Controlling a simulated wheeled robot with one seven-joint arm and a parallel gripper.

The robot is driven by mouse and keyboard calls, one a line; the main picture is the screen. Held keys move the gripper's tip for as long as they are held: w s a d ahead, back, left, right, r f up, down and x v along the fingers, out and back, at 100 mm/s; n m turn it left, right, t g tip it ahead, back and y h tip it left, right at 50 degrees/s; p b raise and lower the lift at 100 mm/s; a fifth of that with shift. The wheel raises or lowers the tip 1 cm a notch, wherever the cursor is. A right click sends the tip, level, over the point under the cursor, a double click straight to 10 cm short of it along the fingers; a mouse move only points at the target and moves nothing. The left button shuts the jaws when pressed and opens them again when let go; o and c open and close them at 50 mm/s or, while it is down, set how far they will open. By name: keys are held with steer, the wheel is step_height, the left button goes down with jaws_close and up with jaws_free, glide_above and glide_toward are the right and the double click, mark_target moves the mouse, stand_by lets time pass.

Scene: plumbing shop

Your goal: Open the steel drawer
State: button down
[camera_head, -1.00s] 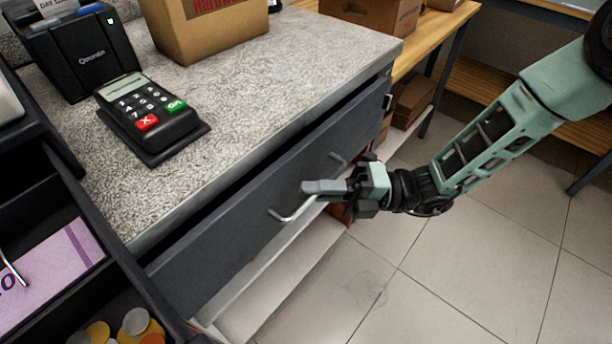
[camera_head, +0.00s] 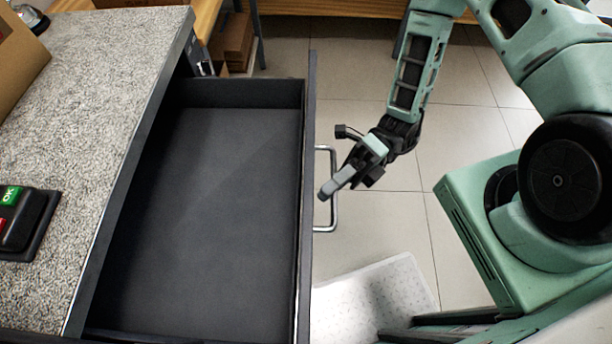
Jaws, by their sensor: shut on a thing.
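The steel drawer (camera_head: 200,200) is dark grey and stands pulled far out from under the speckled counter top. Its inside is bare and empty. Its front panel (camera_head: 308,110) carries a silver bar handle (camera_head: 333,215) on the outer side. My gripper (camera_head: 328,190) is at the handle, shut on its bar near the middle. The fingers cover part of the bar, so the exact contact is hidden.
The counter (camera_head: 90,110) holds a card terminal (camera_head: 22,222) at the left edge and a cardboard box (camera_head: 18,60) behind it. A wooden bench (camera_head: 330,22) runs along the back. Tiled floor (camera_head: 385,225) lies open to the right of the drawer.

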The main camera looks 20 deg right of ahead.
steer(key=shift+s+d, duration=0.1)
steer(key=shift+d, duration=0.25)
steer(key=c, duration=1.5)
jaws_free()
steer(key=b+v, duration=0.2)
steer(key=v, duration=1.5)
steer(key=shift+d, duration=0.25)
